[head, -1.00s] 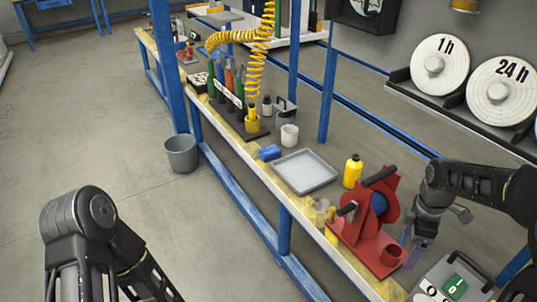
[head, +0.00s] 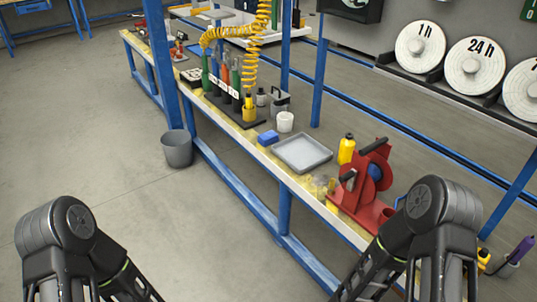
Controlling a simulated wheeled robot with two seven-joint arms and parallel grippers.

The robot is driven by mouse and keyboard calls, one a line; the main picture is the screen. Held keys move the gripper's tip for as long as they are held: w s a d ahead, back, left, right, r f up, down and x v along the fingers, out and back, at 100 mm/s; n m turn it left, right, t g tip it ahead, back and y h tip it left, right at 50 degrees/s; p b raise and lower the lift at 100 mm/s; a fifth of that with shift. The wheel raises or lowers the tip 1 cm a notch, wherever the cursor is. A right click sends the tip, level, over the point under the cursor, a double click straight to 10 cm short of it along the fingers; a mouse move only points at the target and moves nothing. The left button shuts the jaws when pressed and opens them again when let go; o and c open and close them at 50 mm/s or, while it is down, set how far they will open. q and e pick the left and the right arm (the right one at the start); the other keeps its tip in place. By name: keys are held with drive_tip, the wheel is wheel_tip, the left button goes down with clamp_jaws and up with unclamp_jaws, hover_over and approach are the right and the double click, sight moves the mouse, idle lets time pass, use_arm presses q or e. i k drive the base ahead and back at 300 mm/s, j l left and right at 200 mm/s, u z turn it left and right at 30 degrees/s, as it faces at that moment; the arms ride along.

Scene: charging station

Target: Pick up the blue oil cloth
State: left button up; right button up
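A red reel device (head: 366,190) and a yellow bottle (head: 346,149) stand right of the tray. A grey bin (head: 177,149) stands on the floor. Blue posts rise from the bench.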

sight(270, 136)
drive_tip(key=i+u, duration=0.3)
drive_tip(key=i, duration=0.25)
drive_tip(key=i+l+u, duration=0.15)
drive_tip(key=i+u, duration=0.15)
drive_tip(key=i, duration=0.25)
drive_tip(key=i+l+u, duration=0.3)
drive_tip(key=i, duration=0.25)
